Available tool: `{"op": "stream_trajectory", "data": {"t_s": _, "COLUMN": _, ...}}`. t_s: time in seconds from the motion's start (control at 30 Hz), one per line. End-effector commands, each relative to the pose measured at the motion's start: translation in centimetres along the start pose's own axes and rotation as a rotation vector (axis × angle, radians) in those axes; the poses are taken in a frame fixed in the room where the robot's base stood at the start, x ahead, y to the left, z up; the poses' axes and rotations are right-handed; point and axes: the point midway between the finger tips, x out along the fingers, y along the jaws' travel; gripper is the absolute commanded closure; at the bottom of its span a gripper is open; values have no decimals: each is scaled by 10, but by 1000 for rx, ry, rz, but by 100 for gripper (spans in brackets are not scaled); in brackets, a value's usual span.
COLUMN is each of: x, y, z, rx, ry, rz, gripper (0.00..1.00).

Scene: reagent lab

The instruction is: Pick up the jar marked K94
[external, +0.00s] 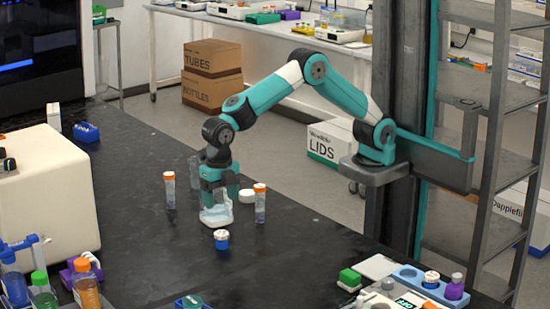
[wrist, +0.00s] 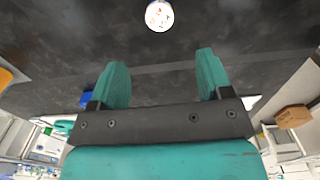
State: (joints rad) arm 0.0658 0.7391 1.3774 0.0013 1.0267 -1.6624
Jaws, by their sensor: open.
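My gripper (external: 216,193) points down low over the dark bench in the external view. In the wrist view its two teal fingers (wrist: 162,80) are apart, with only dark surface between them. A round white lid with small orange marks (wrist: 159,15) shows beyond the fingertips, at the top edge of the wrist view. In the external view a small blue jar with a white lid (external: 221,240) stands in front of the gripper. A pale, clear vessel (external: 216,215) shows right below the fingers. No K94 marking is readable, so I cannot tell which thing bears it.
Orange-capped tubes stand left (external: 169,191) and right (external: 260,204) of the gripper. A low white round item (external: 246,196) lies close on its right, and a clear vessel (external: 194,170) is just behind. A white machine (external: 45,195) stands left. The bench front centre is mostly clear.

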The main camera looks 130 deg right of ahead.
Motion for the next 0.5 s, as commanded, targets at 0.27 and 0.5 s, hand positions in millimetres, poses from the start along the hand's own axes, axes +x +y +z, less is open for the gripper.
{"op": "stream_trajectory", "data": {"t_s": 0.27, "x": 60, "y": -1, "z": 0, "rx": 0, "ry": 1, "rz": -3, "gripper": 28}}
{"op": "stream_trajectory", "data": {"t_s": 0.5, "x": 81, "y": 0, "z": 0, "rx": 0, "ry": 1, "rz": 1, "gripper": 28}}
